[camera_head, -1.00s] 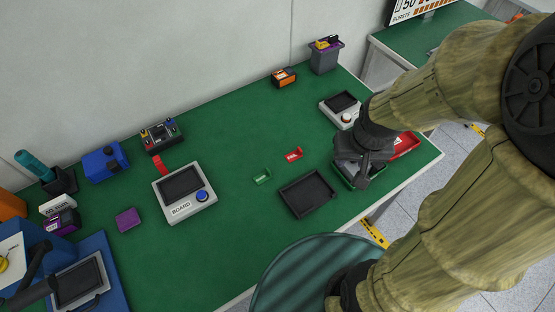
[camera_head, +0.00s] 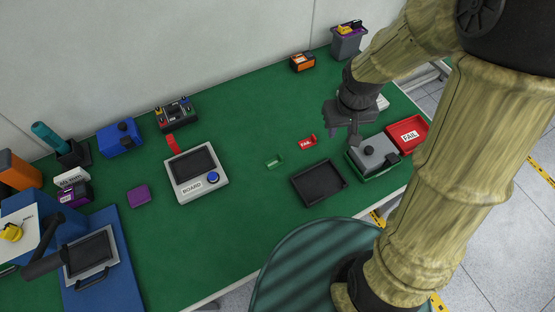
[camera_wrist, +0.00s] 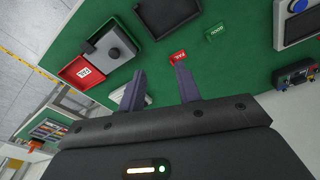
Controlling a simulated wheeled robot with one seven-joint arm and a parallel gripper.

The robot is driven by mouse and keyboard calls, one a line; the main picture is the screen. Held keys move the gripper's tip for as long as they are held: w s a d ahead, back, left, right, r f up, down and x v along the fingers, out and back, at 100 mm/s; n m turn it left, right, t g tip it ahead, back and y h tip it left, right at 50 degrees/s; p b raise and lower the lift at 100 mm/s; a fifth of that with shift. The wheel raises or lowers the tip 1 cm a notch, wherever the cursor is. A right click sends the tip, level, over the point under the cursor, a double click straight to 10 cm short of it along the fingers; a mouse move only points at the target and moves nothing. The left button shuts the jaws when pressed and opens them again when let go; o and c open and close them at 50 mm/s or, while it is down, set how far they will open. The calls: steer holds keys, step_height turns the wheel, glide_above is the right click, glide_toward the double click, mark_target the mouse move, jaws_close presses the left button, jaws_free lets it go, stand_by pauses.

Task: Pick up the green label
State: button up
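The green label (camera_head: 274,162) lies on the green table, left of the black tray and below-left of the red FAIL label (camera_head: 307,142). It also shows in the wrist view (camera_wrist: 215,33), small and near the top, with white lettering. My gripper (camera_head: 342,132) is above the table, to the right of the red label and apart from the green label. In the wrist view my gripper's two fingers (camera_wrist: 160,88) are spread apart with nothing between them. The red label (camera_wrist: 177,57) appears just beyond the right fingertip there.
An empty black tray (camera_head: 318,183) lies near the front. A green bin (camera_head: 376,174) holds a grey device (camera_head: 376,152), beside a red FAIL bin (camera_head: 417,133). The BOARD device (camera_head: 196,172) stands left of the green label. Bare table surrounds the label.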

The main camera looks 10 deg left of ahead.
steer(key=w+a+f+n, duration=0.2)
steer(key=w+a+f, duration=0.15)
steer(key=a, duration=0.35)
steer(key=n+g, duration=0.2)
steer(key=n, duration=0.1)
glide_above(281, 158)
step_height(281, 158, down, 5)
step_height(281, 158, down, 12)
steer(key=p, duration=0.3)
steer(key=shift+f, duration=0.1)
steer(key=shift+f+p, duration=0.1)
steer(key=shift+p, duration=0.2)
